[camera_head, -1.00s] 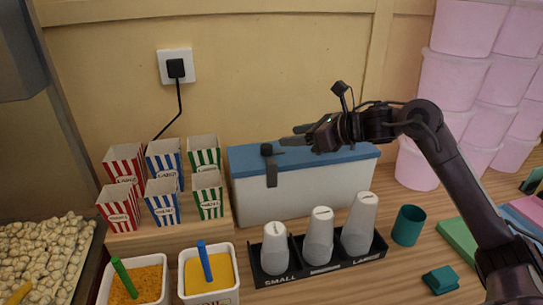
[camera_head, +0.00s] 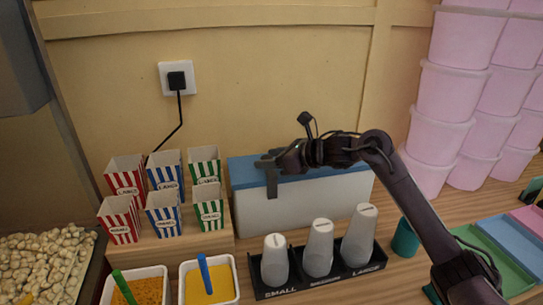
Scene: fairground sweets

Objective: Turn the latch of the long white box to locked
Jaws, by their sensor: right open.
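The long white box (camera_head: 300,209) with a blue lid (camera_head: 240,173) stands against the back wall. Its dark latch (camera_head: 272,188) is at the left part of the front and hangs straight down over the white side. My right gripper (camera_head: 268,159) reaches in from the right, above the lid. Its fingertips are at the top of the latch and hide the knob there. I cannot tell whether they touch it. The right gripper is open. My left gripper is not in view.
Striped popcorn boxes (camera_head: 163,190) stand on a wooden step left of the white box. A rack of white cups (camera_head: 319,248) is close in front of it. A teal cup (camera_head: 405,240) stands to the right. Pink tubs (camera_head: 440,130) are stacked behind my right arm.

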